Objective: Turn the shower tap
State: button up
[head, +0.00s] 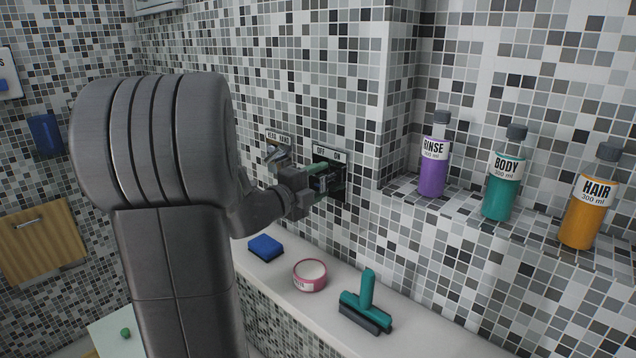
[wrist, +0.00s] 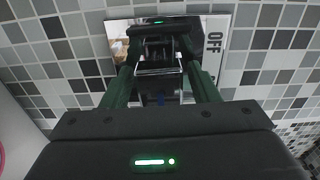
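The shower tap is on the wall at a plate (head: 333,156) marked OFF and ON, left of the shelf. My gripper (head: 322,178) is at it and hides most of it in the head view. In the wrist view, the plate (wrist: 230,30) shows OFF at its right side, and a shiny dark tap body (wrist: 160,88) lies between my two green fingers (wrist: 161,75). The fingers are apart, one on each side of the tap. I cannot tell whether they touch it.
A second chrome tap (head: 277,155) is left of my gripper. Below, the ledge holds a blue sponge (head: 265,248), a pink tin (head: 310,276) and a green squeegee (head: 366,305). Purple (head: 434,170), teal (head: 502,185) and orange (head: 588,210) bottles stand on the shelf at right.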

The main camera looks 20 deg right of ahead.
jog(key=c, duration=0.8)
jog(key=shift+r+n+p, duration=0.2)
jog(key=shift+n+p, duration=0.4)
jog(key=shift+p, duration=0.05)
jog(key=shift+f+n+p, duration=0.2)
jog(key=shift+n+p, duration=0.25)
jog(key=shift+n, duration=0.35)
jog(key=o, duration=1)
jog(key=b+v, duration=0.1)
jog(key=v, duration=1.3)
jog(key=shift+d, duration=0.1)
